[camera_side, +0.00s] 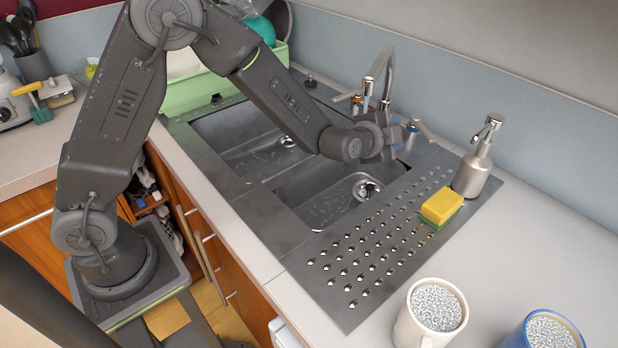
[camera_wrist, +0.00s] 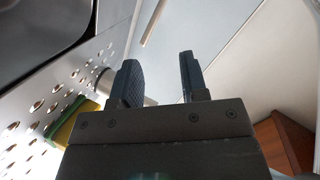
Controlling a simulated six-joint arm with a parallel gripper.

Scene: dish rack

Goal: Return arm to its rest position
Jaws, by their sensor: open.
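My gripper (camera_side: 412,132) is over the right sink basin, near the faucet, in the side view. In the wrist view its two dark fingers (camera_wrist: 157,82) stand apart with nothing between them. The fingertips are small and partly hidden by the wrist in the side view. My arm reaches from its base at the left, up and over the counter edge, then down toward the basin.
A chrome faucet (camera_side: 380,72) rises behind my gripper. A soap dispenser (camera_side: 474,165) and a yellow-green sponge (camera_side: 440,207) sit on the drainboard (camera_side: 345,285). Two mugs (camera_side: 402,325) (camera_side: 515,338) stand front right. A green dish rack (camera_side: 200,92) stands behind my arm.

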